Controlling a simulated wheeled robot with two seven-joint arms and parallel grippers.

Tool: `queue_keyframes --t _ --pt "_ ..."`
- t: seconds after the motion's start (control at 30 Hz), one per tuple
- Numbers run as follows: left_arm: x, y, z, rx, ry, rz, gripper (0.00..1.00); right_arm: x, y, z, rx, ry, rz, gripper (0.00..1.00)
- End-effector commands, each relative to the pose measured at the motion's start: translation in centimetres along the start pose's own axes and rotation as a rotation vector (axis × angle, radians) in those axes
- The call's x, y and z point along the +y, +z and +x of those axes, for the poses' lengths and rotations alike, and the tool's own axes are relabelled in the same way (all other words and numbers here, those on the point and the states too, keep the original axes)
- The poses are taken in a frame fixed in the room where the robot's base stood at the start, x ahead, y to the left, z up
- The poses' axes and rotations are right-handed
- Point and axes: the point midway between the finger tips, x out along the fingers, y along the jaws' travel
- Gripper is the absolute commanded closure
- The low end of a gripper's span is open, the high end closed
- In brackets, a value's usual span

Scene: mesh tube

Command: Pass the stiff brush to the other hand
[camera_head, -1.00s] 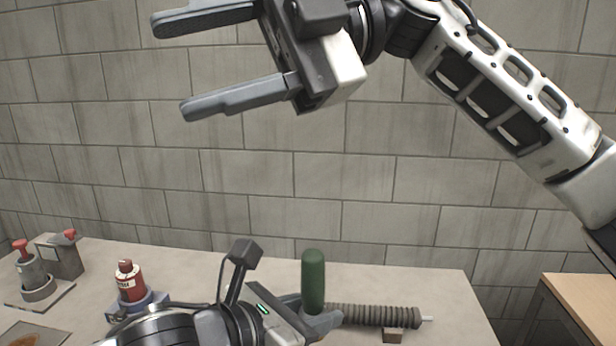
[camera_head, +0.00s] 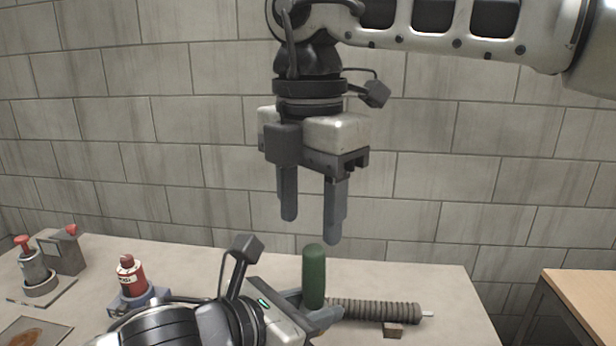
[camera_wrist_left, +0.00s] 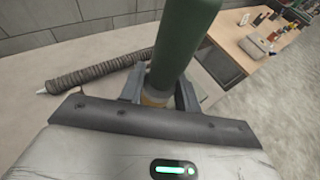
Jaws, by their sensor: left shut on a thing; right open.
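The stiff brush shows as an upright dark green handle (camera_head: 314,275) in the head view. It also shows large in the left wrist view (camera_wrist_left: 182,45). My left gripper (camera_head: 318,312) is shut on it near its lower visible end; a tan part (camera_wrist_left: 155,97) shows between the fingers. The brush's lower end is hidden. My right gripper (camera_head: 311,230) is open and empty, pointing down above the brush handle, with clear space between its fingertips and the handle's top.
A ribbed mesh tube (camera_head: 375,311) lies on the table (camera_head: 220,262) behind the left gripper, on a small block. A red bottle (camera_head: 131,277) stands in a blue-grey holder at left. Red-topped devices (camera_head: 37,272) stand farther left. A wooden table (camera_head: 585,300) is at right.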

Motion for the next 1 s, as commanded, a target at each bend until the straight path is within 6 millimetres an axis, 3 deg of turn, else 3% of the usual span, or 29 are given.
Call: queue_keyframes --t 0.2,0.4,0.87,1.0 --pt "0.0 0.1 0.0 -0.001 0.000 0.000 0.92 0.0 0.0 4.4 0.002 -0.002 -0.001 0.49" --pt "0.0 0.1 0.0 -0.001 0.000 0.000 0.92 0.0 0.0 7.1 0.003 0.001 -0.001 0.49" --pt "0.0 0.0 0.0 -0.001 0.000 0.000 0.92 0.0 0.0 8.2 0.002 0.003 0.000 0.49" --pt "0.0 0.1 0.0 -0.001 -0.001 0.000 0.92 0.0 0.0 8.2 0.002 0.003 0.000 0.88"
